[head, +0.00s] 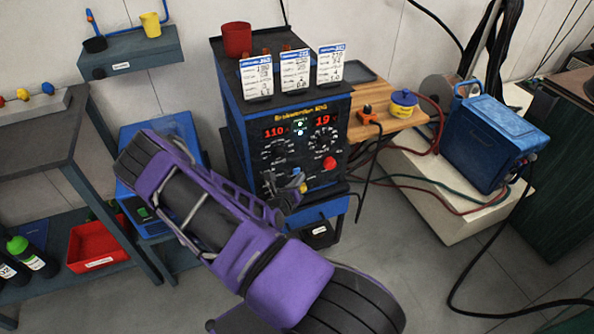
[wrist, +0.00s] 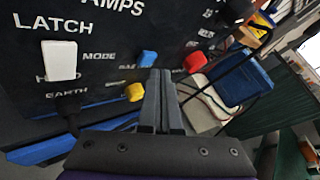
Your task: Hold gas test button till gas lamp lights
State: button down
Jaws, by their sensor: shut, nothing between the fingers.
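The welder (head: 290,150) has a dark front panel with red displays reading 110 and 19. Two small lamps (head: 300,128) glow between the displays, one green and one pale; their labels are too small to read. In the wrist view a blue button (wrist: 147,59) sits beside a partly hidden label, probably the gas button; a yellow button (wrist: 134,91) is below it. My gripper (wrist: 160,78) is shut and empty, its tips just right of and below the blue button. I cannot tell whether they touch the panel. In the head view my arm partly covers the lower panel.
A red knob (wrist: 195,62) is right of my fingertips, and a white latch switch (wrist: 59,60) is at the left. Three cards (head: 295,72) and a red cup (head: 236,39) stand on the welder. A wooden shelf (head: 400,118) and a blue unit (head: 492,140) are at right.

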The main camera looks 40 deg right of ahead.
jog(key=shift+s, duration=0.15)
jog(key=s+p, duration=0.1)
jog(key=s, duration=0.1)
jog(key=s+a+p, duration=0.1)
jog(key=s, duration=0.1)
jog(key=shift+s+a, duration=0.1)
jog(key=shift+s, duration=0.3)
jog(key=shift+w, duration=0.1)
dwell(0.4)
